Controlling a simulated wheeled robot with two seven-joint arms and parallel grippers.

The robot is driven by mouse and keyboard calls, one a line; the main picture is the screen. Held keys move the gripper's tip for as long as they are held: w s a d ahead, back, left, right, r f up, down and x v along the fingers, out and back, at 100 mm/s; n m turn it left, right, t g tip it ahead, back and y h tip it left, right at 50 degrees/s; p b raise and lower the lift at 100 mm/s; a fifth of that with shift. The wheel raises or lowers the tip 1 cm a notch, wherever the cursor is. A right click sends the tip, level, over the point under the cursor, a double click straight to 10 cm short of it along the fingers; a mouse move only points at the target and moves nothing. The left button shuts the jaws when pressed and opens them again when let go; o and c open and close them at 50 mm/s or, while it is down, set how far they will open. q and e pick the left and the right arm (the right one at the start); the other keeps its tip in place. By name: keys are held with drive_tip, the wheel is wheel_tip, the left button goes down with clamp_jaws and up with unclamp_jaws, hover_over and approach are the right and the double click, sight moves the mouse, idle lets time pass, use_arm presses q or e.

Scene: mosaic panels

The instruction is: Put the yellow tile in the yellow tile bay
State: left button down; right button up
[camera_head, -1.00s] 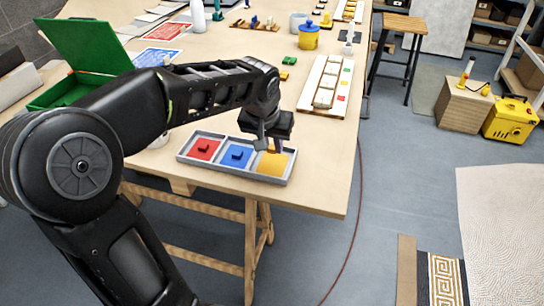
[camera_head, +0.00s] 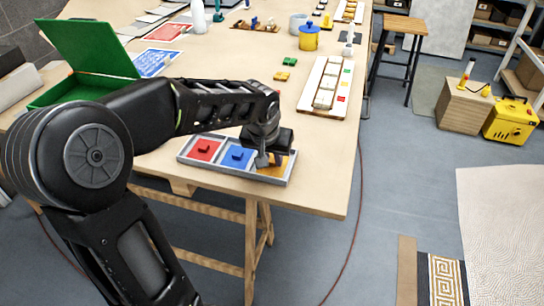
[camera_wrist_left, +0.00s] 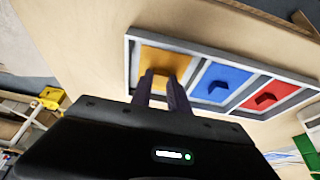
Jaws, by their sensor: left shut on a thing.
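The grey tray (camera_head: 233,172) lies near the table's front edge and has three bays in a row. The yellow tile (camera_head: 274,171) is at the right-hand bay, the yellow tile bay, partly hidden by my left gripper (camera_head: 268,161). In the left wrist view, the yellow tile (camera_wrist_left: 178,62) shows inside the tray's outline, with its raised knob between the fingers of my left gripper (camera_wrist_left: 160,80). The gripper is shut on it. I cannot tell whether the tile lies fully flat. My right gripper is not in view.
The red tile (camera_head: 203,149) and blue tile (camera_head: 237,156) sit in the other bays. A long white board (camera_head: 325,87), a yellow pot (camera_head: 309,37) and an open green box (camera_head: 92,52) stand farther back. The table is clear between tray and board.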

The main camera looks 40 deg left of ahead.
use_arm(q)
drive_tip(key=shift+f, duration=0.25)
drive_tip(key=c, duration=1.3)
unclamp_jaws()
drive_tip(key=shift+r, duration=0.1)
drive_tip(key=shift+r, duration=0.15)
drive_tip(key=shift+r, duration=0.2)
drive_tip(key=v, duration=1.1)
drive_tip(key=shift+s+d+r, duration=0.1)
drive_tip(key=shift+s+r, duration=0.05)
drive_tip(key=shift+r, duration=0.2)
